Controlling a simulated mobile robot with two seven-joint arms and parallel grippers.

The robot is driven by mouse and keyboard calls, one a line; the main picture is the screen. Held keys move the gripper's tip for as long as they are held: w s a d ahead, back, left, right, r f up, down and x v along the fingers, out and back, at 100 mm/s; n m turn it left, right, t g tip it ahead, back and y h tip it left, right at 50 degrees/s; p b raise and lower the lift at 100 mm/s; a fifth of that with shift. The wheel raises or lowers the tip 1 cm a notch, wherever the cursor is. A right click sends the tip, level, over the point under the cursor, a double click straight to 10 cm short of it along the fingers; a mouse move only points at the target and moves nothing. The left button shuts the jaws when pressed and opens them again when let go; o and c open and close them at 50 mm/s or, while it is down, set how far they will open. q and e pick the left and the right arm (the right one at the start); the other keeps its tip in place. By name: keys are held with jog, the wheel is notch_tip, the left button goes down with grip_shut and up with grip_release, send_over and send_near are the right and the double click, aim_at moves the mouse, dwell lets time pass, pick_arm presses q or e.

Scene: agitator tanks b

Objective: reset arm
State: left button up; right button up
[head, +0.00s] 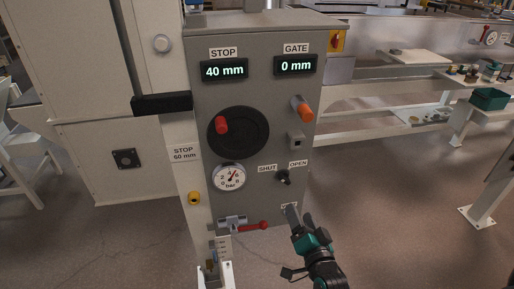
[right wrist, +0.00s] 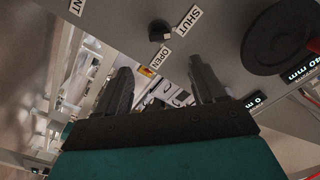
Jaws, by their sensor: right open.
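My right gripper (head: 299,217) is in front of the lower right of a grey control panel (head: 255,100). In the right wrist view its two fingers (right wrist: 165,85) stand apart with nothing between them. It is below a black selector knob (head: 283,177) labelled SHUT and OPEN; the knob also shows in the right wrist view (right wrist: 158,31). A small label on the panel is partly hidden behind a fingertip. I cannot tell whether the fingers touch the panel. My left gripper is not in view.
The panel carries a STOP display (head: 224,70) at 40 mm, a GATE display (head: 295,65) at 0 mm, a black handwheel (head: 238,132), an orange handle (head: 302,109), a gauge (head: 229,177) and a red lever (head: 253,227). A white bench (head: 400,112) stands right. Floor between is clear.

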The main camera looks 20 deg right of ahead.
jog(key=s+a+n+g+y+p, duration=0.3)
jog(key=s+a+n+g+y, duration=0.3)
jog(key=s+a+n, duration=0.6)
jog(key=shift+s+a+f+n+g+y, duration=0.2)
jog(key=shift+s+a+n+g+y, duration=0.1)
jog(key=shift+a+n, duration=0.8)
jog(key=shift+w, duration=0.1)
